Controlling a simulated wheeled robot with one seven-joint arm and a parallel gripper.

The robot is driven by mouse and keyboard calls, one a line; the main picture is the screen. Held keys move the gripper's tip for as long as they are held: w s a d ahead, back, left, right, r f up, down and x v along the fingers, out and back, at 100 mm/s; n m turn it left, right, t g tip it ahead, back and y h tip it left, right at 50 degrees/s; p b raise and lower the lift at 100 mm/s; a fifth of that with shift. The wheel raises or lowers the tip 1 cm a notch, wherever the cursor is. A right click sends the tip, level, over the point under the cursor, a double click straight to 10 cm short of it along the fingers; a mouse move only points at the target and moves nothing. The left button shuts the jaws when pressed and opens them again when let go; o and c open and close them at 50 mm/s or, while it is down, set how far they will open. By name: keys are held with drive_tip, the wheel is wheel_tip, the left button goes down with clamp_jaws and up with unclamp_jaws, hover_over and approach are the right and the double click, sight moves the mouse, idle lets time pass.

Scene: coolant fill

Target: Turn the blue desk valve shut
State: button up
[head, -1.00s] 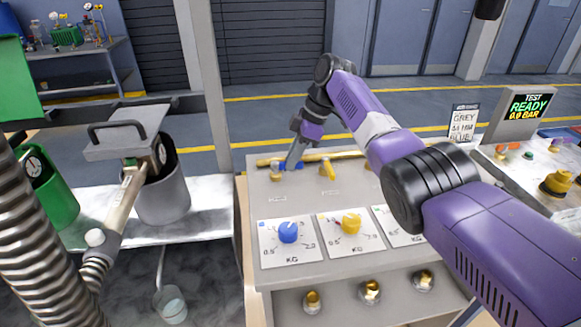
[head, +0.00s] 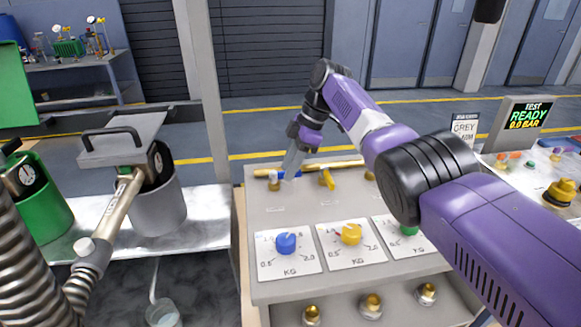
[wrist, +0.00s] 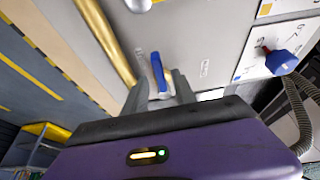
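The blue desk valve (head: 273,180) sits at the left end of the brass pipe along the back of the grey desk panel. In the wrist view its blue lever (wrist: 158,72) lies at a small angle to the pipe. My gripper (head: 289,176) reaches down beside the valve, just right of it in the head view. In the wrist view my gripper (wrist: 161,84) is open, its two fingers apart with the lever's near end in the gap between them. I cannot tell whether either finger touches the lever.
A yellow valve (head: 327,176) stands right of the blue one on the brass pipe (head: 348,164). Blue (head: 286,243), yellow (head: 351,233) and green (head: 408,229) dials are on the panel front. A grey post (head: 213,95) rises left of the desk. A screen (head: 529,115) reads READY, 0.0 BAR.

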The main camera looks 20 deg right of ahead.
drive_tip(key=shift+d, duration=0.1)
drive_tip(key=v, duration=0.7)
drive_tip(key=shift+s+d+r, duration=0.1)
drive_tip(key=shift+r, duration=0.2)
idle(0.4)
